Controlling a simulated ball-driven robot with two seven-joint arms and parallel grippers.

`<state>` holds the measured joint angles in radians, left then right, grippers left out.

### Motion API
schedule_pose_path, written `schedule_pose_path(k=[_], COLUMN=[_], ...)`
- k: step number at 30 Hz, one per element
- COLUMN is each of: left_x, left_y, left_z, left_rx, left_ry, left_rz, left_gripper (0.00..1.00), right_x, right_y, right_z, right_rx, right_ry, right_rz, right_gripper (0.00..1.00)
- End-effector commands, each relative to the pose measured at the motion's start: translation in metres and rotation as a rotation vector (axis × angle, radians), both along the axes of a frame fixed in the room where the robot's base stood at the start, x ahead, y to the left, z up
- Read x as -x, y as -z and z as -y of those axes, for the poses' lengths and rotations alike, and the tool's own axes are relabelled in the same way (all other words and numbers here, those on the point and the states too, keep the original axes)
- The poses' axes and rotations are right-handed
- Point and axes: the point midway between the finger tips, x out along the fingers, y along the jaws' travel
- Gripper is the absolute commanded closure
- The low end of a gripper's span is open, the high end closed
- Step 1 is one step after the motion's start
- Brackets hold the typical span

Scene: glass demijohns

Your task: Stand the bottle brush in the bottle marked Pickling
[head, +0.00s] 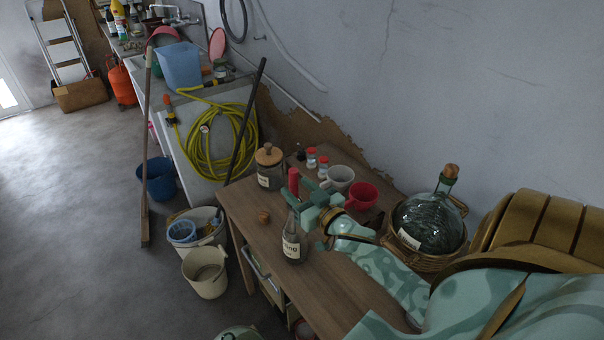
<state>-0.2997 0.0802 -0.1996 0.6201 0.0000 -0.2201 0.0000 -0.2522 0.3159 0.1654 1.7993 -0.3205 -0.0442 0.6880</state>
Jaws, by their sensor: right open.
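The bottle with a label ending in "ling" (292,246) stands upright on the wooden table, near its left edge. A red handle (293,179), seemingly the bottle brush's, rises upright above the bottle's neck. The brush's lower part is hidden or too dark to make out, so I cannot tell how deep it sits in the bottle. My right gripper (302,201) comes in from the right at the height of the bottle's mouth. Its jaws are open, close around or beside the brush just below the red handle. My left gripper is not in view.
A large demijohn (431,222) in a wicker basket stands at the right. A lidded jar (270,178), a pale mug (340,177), a red mug (361,196) and small red-lidded jars (311,159) stand behind the bottle. A cork (264,217) lies left of it. The table front is clear.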

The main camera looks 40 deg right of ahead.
Motion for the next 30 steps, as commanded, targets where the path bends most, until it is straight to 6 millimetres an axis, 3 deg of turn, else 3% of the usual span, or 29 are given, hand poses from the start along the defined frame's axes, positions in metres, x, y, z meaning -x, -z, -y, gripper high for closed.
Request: schedule_pose_path(k=[5, 15, 21, 30], left_x=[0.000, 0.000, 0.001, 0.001], left_y=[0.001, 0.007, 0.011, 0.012], left_z=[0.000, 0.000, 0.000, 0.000], left_rx=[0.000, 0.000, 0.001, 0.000], left_ry=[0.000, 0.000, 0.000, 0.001], left_rz=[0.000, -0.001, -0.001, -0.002], left_gripper=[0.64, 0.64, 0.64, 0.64], right_x=[0.015, 0.103, 0.144, 0.162], right_y=[0.001, 0.001, -0.001, -0.003], right_z=[-0.002, -0.011, -0.015, -0.017], right_rx=[0.000, -0.002, -0.001, 0.000], right_ry=[0.001, 0.001, 0.001, 0.000], right_rz=[-0.003, -0.005, -0.003, 0.001], right_gripper=[0.54, 0.54, 0.54, 0.54])
